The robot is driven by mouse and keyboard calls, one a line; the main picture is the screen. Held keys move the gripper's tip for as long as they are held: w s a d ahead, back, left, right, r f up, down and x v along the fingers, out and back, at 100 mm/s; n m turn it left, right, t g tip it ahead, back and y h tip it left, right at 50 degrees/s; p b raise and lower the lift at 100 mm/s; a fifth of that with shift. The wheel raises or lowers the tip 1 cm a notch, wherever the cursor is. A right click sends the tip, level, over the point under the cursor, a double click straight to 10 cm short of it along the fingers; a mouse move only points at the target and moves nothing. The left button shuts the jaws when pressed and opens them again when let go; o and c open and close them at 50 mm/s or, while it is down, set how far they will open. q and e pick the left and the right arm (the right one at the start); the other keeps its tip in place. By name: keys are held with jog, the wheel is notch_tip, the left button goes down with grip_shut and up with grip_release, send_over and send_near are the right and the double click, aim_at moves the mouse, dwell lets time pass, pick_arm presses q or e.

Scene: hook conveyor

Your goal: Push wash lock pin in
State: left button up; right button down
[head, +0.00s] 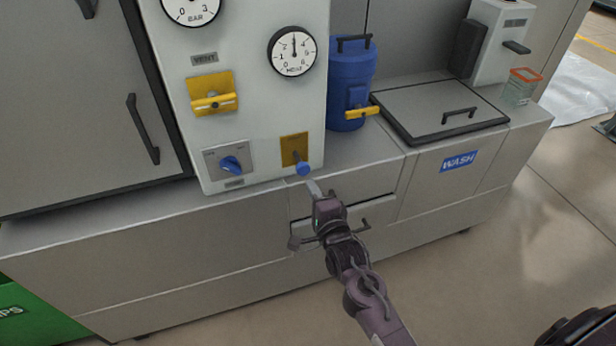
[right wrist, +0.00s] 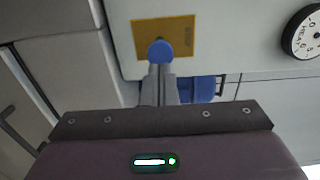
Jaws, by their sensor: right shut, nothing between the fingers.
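A pin with a round blue knob (head: 303,169) sticks out from a yellow plate (head: 294,149) low on the grey panel, right of the blue rotary switch. I take it for the wash lock pin; no label on it is readable. My right gripper (head: 313,188) is shut and empty, its tips just below and in front of the knob. In the right wrist view, the knob (right wrist: 160,50) shows just beyond the closed fingertips (right wrist: 160,71), in front of the yellow plate (right wrist: 180,38). I cannot tell whether they touch. My left gripper is not in view.
The panel carries a yellow vent handle (head: 214,102), a blue rotary switch (head: 231,165) and a gauge (head: 292,51). A blue canister (head: 352,85) and a lidded hatch (head: 430,100) sit right of it. A WASH label (head: 459,161) marks the cabinet front. Drawer handles lie near my right gripper.

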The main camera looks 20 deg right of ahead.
aim_at(303, 171)
jog(key=shift+w, duration=1.75)
jog(key=w+b, duration=0.1)
jog(key=w, duration=0.3)
jog(key=shift+a, duration=0.1)
jog(key=shift+r, duration=0.1)
jog(key=shift+s, duration=0.1)
